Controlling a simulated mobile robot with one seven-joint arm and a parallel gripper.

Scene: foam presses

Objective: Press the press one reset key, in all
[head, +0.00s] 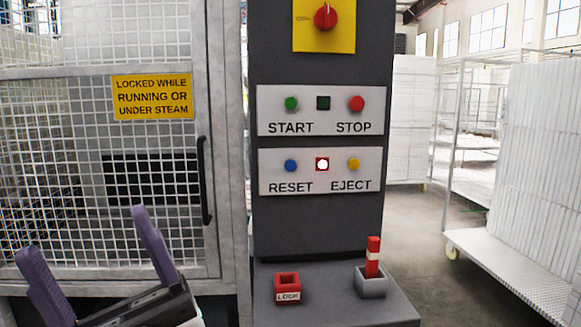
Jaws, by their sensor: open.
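The blue reset key (291,165) sits at the left of the lower white plate (320,187) on the dark control column, above the word RESET.
The upper plate has a green START key (291,103), a dark lamp and a red STOP key (356,103). A red LOCK block (287,289) and a red-white peg in a grey holder (371,280) stand on the ledge. The mesh door (150,230) is closed.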

